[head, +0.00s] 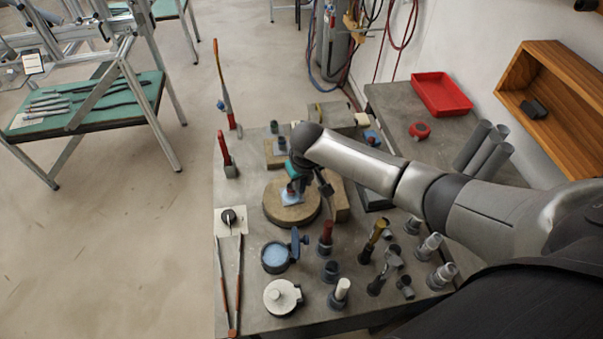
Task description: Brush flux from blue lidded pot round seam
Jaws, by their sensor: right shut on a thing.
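The blue pot (275,258) stands at the front of the bench with pale blue content showing. Its dark blue lid (298,241) is tipped up at its right side. A small bluish workpiece (291,195) sits on the round tan block (290,212) near the bench middle; its seam is too small to make out. My right gripper (303,181) points down just above this workpiece. It is shut on a slim tool, seemingly the flux brush, mostly hidden by the gripper and wrist. I cannot tell whether its tip touches the seam. My left gripper is not in view.
Long tongs (229,290) lie along the left edge. Several upright tools, including a red-handled one (326,238), crowd the front right. A red tray (441,93) lies on the back bench.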

